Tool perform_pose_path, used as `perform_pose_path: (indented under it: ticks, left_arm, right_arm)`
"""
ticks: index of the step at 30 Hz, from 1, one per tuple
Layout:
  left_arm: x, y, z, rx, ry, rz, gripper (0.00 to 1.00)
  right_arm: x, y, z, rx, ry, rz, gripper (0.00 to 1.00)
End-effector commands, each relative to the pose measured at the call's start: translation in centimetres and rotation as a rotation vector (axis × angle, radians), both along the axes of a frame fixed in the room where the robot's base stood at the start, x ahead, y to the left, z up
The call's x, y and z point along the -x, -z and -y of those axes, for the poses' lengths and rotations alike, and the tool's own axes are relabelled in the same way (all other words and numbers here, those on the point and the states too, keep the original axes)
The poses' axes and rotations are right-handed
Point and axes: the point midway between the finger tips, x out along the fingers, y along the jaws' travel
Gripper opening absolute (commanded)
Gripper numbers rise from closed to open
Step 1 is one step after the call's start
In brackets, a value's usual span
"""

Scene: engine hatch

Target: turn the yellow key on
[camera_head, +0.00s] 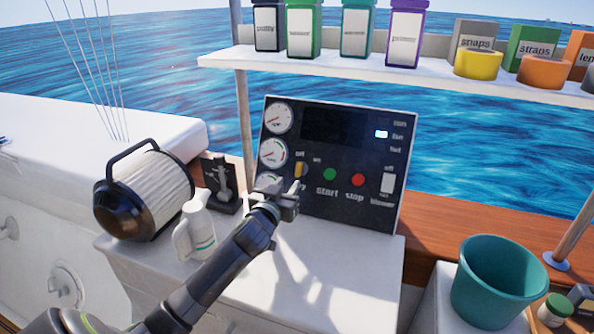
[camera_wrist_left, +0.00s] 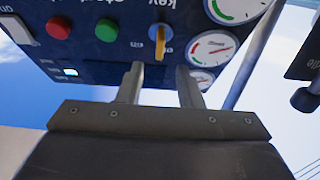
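The yellow key (camera_head: 299,170) sits in its round switch on the dark control panel (camera_head: 335,208), between the "off" and "on" labels. It stands upright, in line with "off". In the left wrist view, which is upside down, the key (camera_wrist_left: 160,43) lies just beyond my fingertips. My left gripper (camera_head: 285,186) is in front of the panel, just below the key. In the left wrist view, the gripper (camera_wrist_left: 160,70) has its two fingers apart with nothing between them, and the key is lined up with the gap. My right gripper is not in view.
A green start button (camera_head: 330,174), a red stop button (camera_head: 358,180) and a white blower switch (camera_head: 387,183) are right of the key. Gauges (camera_head: 273,153) are to the left.

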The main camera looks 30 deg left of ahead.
Motion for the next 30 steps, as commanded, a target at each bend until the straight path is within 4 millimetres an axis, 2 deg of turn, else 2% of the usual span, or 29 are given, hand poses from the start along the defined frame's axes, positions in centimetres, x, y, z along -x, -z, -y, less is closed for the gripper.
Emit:
perform_pose_path:
  ticks: [3,9,15,21,29,30]
  left_arm:
    - [-2.1,-0.1,-0.5,0.002,0.000,0.000,0.33]
    - [-5.0,0.0,-1.2,0.002,0.000,-0.001,0.33]
    - [-7.0,0.0,-1.7,0.001,0.000,0.000,0.33]
    - [-7.9,0.0,-1.9,0.001,0.000,-0.001,0.33]
    - [-7.9,0.0,-1.9,0.001,0.000,-0.001,0.33]
    - [-7.9,0.1,-1.9,0.001,0.000,-0.001,0.30]
  right_arm:
    - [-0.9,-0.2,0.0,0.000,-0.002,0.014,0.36]
    - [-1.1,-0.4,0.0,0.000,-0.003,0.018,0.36]
    - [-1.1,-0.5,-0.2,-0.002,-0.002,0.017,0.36]
    - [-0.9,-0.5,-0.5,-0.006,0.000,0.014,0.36]
    - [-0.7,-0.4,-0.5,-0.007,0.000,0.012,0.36]
    - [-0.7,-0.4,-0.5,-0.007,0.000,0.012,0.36]
